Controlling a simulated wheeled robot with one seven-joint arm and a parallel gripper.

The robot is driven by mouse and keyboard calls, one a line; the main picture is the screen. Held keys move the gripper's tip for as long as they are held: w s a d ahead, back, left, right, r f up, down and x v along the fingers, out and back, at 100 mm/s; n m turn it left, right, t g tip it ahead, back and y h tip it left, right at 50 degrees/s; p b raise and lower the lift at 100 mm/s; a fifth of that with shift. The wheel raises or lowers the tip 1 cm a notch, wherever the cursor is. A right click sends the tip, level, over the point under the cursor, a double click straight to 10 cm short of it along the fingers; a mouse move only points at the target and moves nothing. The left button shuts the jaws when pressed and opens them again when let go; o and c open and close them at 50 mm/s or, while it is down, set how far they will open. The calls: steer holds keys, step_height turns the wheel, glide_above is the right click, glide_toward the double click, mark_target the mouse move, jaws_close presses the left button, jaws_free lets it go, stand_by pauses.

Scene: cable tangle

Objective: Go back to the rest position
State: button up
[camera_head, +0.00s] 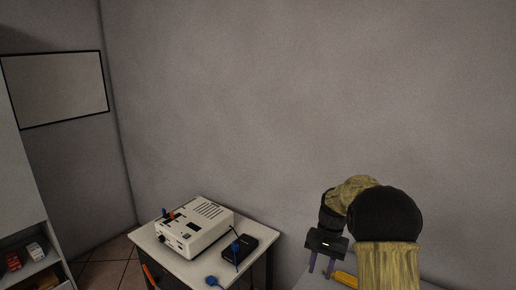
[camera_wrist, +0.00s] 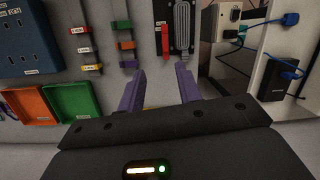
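My gripper (camera_head: 322,262) is at the lower right of the head view, pointing down over a light surface, with a yellow-handled object just right of it. In the wrist view my gripper (camera_wrist: 160,85) shows two purple fingers set apart with nothing held between them. A white box-shaped device (camera_head: 195,228) stands on a small white table (camera_head: 180,269) left of the gripper, well apart from it. A black box (camera_head: 240,249) with a blue plug and dark cable lies beside the device. Another blue plug (camera_head: 213,281) lies near the table's front edge.
In the wrist view, an orange tray (camera_wrist: 35,108), a green tray (camera_wrist: 75,101), a blue socket panel (camera_wrist: 22,45) and labelled strips lie left of the fingers. A shelf (camera_head: 40,264) stands at far left.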

steer(key=s+a+n+t, duration=0.1)
steer(key=s+n+t, duration=0.1)
steer(key=s, duration=0.9)
steer(key=s+a+r+n+t+h, duration=0.1)
steer(key=s+a+n+t, duration=0.1)
steer(key=s, duration=0.8)
steer(key=shift+s+n+h, duration=0.3)
steer(key=shift+s+n, duration=0.1)
steer(key=shift+n, duration=0.3)
